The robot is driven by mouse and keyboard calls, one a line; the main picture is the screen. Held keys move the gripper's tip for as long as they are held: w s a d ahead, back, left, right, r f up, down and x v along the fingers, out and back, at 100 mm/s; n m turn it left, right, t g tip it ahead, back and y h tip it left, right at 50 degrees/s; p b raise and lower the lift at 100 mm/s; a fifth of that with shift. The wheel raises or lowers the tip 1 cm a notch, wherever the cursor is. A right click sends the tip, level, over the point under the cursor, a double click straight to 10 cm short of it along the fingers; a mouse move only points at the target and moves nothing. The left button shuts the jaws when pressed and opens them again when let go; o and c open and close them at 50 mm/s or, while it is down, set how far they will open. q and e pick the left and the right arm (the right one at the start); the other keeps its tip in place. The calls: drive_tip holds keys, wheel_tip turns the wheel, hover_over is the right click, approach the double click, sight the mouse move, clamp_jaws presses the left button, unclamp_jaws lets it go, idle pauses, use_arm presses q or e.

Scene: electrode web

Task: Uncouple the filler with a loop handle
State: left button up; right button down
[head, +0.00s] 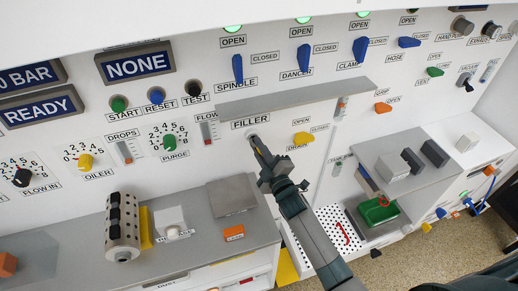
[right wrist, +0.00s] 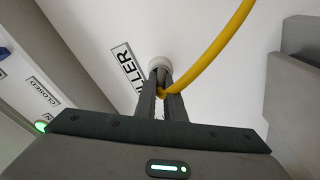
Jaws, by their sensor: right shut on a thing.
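The label FILLER (head: 250,123) is on the white panel, with a pale round filler fitting (head: 252,137) just below it. The fitting also shows in the right wrist view (right wrist: 160,64). My right gripper (head: 262,160) reaches up to the fitting, its fingertips right at it in the right wrist view (right wrist: 162,90). It is shut on the filler's coupling, mostly hidden by the fingers. A yellow curved tube or loop (right wrist: 214,55) starts between the fingers and bends up to the right; only a little yellow shows in the head view. My left gripper is not in view.
A grey shelf (head: 295,95) juts out above the filler. A yellow drain lever (head: 303,139) is to its right. A green tray (head: 378,212) with a red ring is at lower right.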

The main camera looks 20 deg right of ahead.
drive_tip(key=c, duration=1.8)
unclamp_jaws()
drive_tip(key=shift+o, duration=0.2)
drive_tip(key=s+d+b, duration=0.2)
drive_tip(key=s+b, duration=0.3)
drive_tip(key=s, duration=1.2)
drive_tip(key=shift+d+f, duration=0.2)
drive_tip(key=shift+f, duration=0.25)
drive_tip(key=shift+s, duration=0.1)
